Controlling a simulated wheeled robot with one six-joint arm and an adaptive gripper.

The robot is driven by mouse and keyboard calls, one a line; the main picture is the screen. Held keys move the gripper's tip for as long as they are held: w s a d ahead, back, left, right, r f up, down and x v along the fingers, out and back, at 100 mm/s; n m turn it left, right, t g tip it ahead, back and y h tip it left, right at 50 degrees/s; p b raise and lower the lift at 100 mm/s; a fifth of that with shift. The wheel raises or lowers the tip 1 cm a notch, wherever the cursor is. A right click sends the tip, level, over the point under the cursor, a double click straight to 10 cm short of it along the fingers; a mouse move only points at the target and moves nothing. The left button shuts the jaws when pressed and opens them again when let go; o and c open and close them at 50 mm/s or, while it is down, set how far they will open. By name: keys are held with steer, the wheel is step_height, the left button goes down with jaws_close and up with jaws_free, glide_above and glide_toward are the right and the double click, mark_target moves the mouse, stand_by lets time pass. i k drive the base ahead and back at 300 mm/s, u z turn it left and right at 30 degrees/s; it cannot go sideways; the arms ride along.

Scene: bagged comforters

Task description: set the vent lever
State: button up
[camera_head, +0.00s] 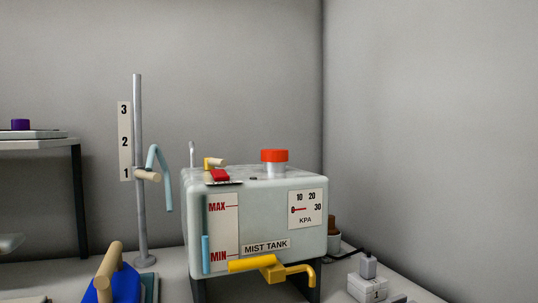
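The pale mist tank (290,218) stands on a bench in the head view. On its top left is a small yellow lever with a tan grip (215,162), lying roughly level and pointing right. A red piece (220,176) sits just in front of it on a dark plate. No label shows which part is the vent lever. A red-orange cap (274,155) sits on the tank top. The gauge (305,209) has its red needle by 0. The sight tube (206,255) shows blue in its lower part, above MIN. My gripper is not in view.
A yellow tap (272,270) projects from the tank front. A metal pole (139,200) with a 1-2-3 scale (125,141) and a light-blue hose (161,170) stands left. A blue object with a tan handle (108,272) is front left. A grey numbered box (369,289) is right.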

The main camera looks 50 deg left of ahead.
mark_target(210, 163)
steer(key=k, duration=0.45)
steer(key=u, duration=1.2)
steer(key=i, duration=0.5)
